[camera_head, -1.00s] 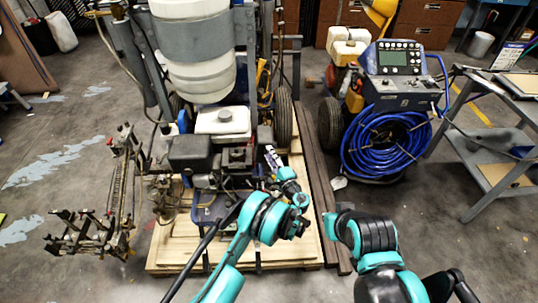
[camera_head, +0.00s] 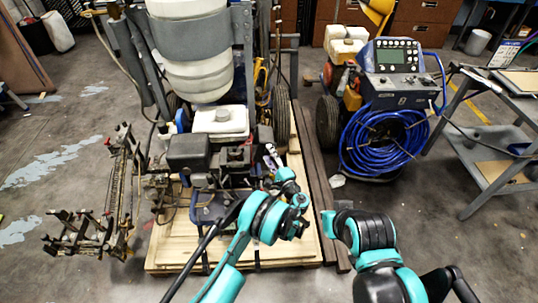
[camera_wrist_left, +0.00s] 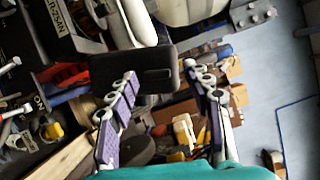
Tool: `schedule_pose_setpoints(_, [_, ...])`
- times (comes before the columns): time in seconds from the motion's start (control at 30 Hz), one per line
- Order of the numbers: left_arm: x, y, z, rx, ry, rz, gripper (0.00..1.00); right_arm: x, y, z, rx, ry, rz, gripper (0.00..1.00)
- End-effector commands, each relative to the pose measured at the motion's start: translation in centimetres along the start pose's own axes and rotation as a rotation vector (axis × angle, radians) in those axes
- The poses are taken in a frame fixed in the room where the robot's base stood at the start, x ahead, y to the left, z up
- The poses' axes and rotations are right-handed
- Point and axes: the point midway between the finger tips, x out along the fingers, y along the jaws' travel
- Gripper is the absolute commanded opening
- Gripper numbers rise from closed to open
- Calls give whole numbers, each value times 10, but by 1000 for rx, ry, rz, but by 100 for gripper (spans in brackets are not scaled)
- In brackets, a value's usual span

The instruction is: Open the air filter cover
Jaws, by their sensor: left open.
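The engine of the line striper stands on a wooden pallet, with a white tank (camera_head: 221,120) on top. A black boxy cover (camera_head: 190,152), which looks like the air filter cover, sits at the engine's left. My left gripper (camera_head: 272,157) is at the engine's right side, its fingers small and partly hard to see. In the left wrist view my left gripper (camera_wrist_left: 163,82) is open, with purple-padded fingers apart. A black rounded box (camera_wrist_left: 135,70) lies beyond and partly between the fingers; contact cannot be told. My right arm shows, but its gripper does not.
A blue hose coil (camera_head: 385,142) on a wheeled machine stands to the right of the pallet (camera_head: 180,255). A grey cart (camera_head: 480,160) is at the far right. A metal frame (camera_head: 95,225) stands at left. Open floor lies at the front left.

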Motion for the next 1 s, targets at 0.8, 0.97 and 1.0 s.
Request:
schedule_pose_setpoints(0.8, [-113, 0, 0, 0, 0, 0, 50, 0, 0, 0, 0, 0, 0, 0])
schedule_pose_setpoints(0.97, [-113, 0, 0, 0, 0, 0, 50, 0, 0, 0, 0, 0, 0, 0])
schedule_pose_setpoints(1.0, [-113, 0, 0, 0, 0, 0, 50, 0, 0, 0, 0, 0, 0, 0])
